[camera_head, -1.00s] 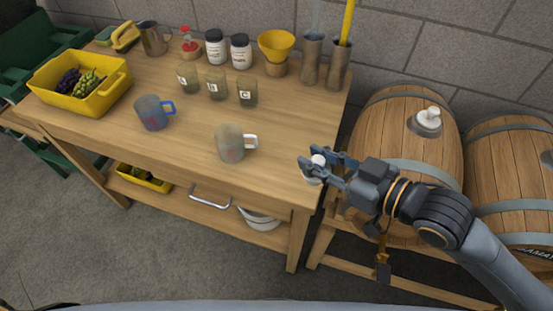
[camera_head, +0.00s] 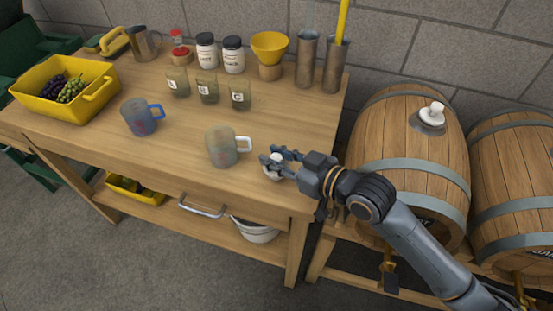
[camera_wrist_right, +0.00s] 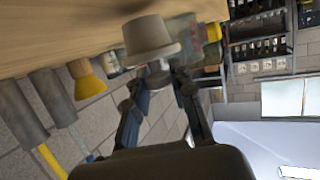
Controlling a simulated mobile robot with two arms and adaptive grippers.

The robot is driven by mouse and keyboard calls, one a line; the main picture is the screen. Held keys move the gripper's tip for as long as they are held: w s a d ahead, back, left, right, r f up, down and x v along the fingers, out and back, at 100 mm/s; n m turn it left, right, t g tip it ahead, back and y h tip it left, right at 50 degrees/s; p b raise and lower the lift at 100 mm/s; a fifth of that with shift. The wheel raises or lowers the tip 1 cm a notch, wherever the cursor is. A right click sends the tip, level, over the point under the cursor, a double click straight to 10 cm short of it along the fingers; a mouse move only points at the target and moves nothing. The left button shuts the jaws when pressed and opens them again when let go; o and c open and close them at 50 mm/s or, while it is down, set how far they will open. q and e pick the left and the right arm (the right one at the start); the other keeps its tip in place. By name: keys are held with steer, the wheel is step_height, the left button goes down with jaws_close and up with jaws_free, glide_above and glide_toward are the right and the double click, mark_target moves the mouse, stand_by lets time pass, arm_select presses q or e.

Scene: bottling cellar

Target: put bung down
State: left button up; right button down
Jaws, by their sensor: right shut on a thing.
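My right gripper (camera_head: 277,158) is shut on a white bung (camera_head: 272,172). It is over the right front part of the wooden table (camera_head: 290,120), just right of the grey mug. I cannot tell whether the bung touches the tabletop. Another white bung (camera_head: 433,113) sits in the top of the near barrel (camera_head: 400,140). My left gripper is not in view.
A grey mug (camera_head: 221,148) and a blue mug (camera_head: 138,118) stand on the table. Behind are several labelled glasses (camera_head: 207,90), a yellow funnel (camera_head: 270,46) and tall metal cylinders (camera_head: 306,60). A yellow crate of grapes (camera_head: 100,92) is at left. The tabletop's right part is clear.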

steer(key=shift+f, duration=0.45)
steer(key=shift+f, duration=0.1)
steer(key=c, duration=1.1)
jaws_free()
steer(key=shift+c, duration=0.2)
steer(key=shift+s+d, duration=0.2)
steer(key=shift+d, duration=0.05)
steer(key=v, duration=1)
steer(key=shift+d+b, duration=0.15)
steer(key=shift+b, duration=0.15)
steer(key=shift+s+d+r, duration=0.4)
steer(key=shift+s+r, duration=0.05)
